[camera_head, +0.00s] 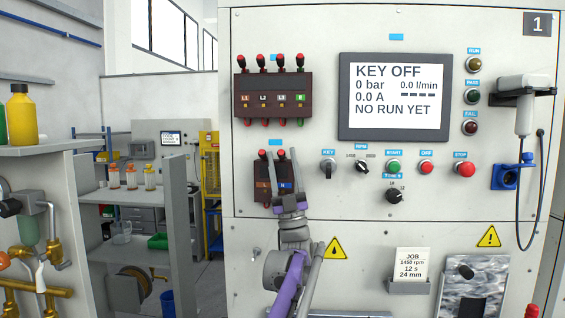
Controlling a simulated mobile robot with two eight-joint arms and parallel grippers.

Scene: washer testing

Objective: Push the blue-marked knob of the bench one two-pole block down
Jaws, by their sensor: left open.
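The two-pole block (261,184) is a small dark brown box on the bench panel, below the four-pole block. It has an orange-marked pole at left and a blue-marked pole at right. Its left red-topped knob (263,154) stands up. The red top of the blue-marked knob (280,153) shows beside my gripper's left finger, also raised. My left gripper (287,158) is open, fingers pointing up, in front of the block's right side. It hides part of that side; I cannot tell whether it touches the knob. My right gripper is not in view.
The four-pole block (272,95) with raised red knobs is above. A screen (395,97) reads KEY OFF. The key switch (328,167), other dials and buttons sit to the right. A job card (412,263) is below. A shelf with bottles (22,115) stands at left.

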